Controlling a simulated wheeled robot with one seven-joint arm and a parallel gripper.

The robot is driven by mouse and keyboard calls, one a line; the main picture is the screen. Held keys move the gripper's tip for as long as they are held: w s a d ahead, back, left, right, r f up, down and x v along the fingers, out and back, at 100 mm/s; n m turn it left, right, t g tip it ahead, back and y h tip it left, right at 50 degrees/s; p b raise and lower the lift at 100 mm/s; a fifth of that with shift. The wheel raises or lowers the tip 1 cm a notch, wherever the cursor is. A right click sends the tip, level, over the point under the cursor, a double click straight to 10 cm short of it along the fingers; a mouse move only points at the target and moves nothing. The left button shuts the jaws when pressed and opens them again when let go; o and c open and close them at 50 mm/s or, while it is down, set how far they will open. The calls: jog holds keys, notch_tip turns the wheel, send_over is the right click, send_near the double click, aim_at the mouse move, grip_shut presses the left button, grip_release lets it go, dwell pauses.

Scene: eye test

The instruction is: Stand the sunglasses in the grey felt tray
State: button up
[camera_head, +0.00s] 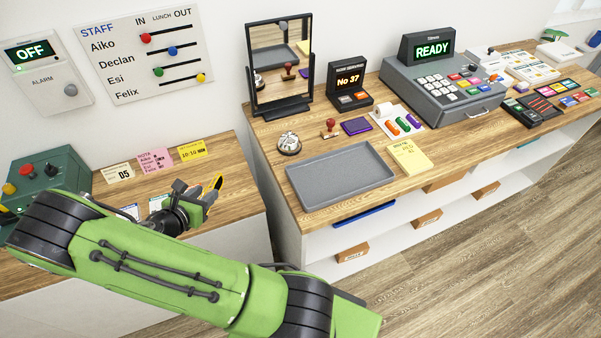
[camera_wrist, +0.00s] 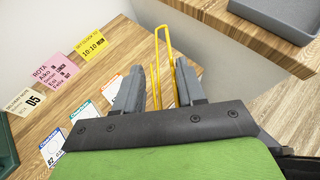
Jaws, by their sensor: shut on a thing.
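My gripper (camera_head: 196,194) is over the left wooden counter, shut on the yellow-framed sunglasses (camera_head: 215,184). In the wrist view, thin yellow parts of the sunglasses (camera_wrist: 172,56) stick out between and past the two grey fingers of the gripper (camera_wrist: 160,90). The lenses are hard to make out, and part of the sunglasses is hidden by the gripper. The grey felt tray (camera_head: 301,199) lies empty on the right counter, to the right of my gripper and apart from it. Its corner shows at the top right of the wrist view (camera_wrist: 270,22).
A bell (camera_head: 289,143), a stamp (camera_head: 330,128) and a mirror (camera_head: 281,65) stand behind the tray. A yellow note (camera_head: 409,157) lies at its right. Cards (camera_head: 155,160) stand behind my gripper. A gap separates the two counters; the right one looks higher.

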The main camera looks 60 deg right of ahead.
jog(key=d, duration=0.2)
jog(key=s+d+m+g, duration=0.1)
jog(key=d, duration=0.1)
jog(key=s+d+m+g, duration=0.1)
jog(key=d, duration=0.1)
jog(key=shift+d+r+b, duration=0.1)
jog(key=shift+r+b, duration=0.15)
jog(key=shift+b, duration=0.1)
notch_tip(320, 180, up, 5)
jog(key=m+g+y+b, duration=0.3)
jog(key=m+g+b, duration=0.1)
jog(key=m+g, duration=0.4)
send_over(336, 177)
notch_tip(336, 177, down, 9)
jog(key=shift+f+b, duration=0.1)
jog(key=shift+b, duration=1.05)
jog(key=shift+w+f, duration=0.1)
jog(key=shift+f, duration=0.1)
jog(key=shift+f, duration=0.1)
jog(key=o, duration=1)
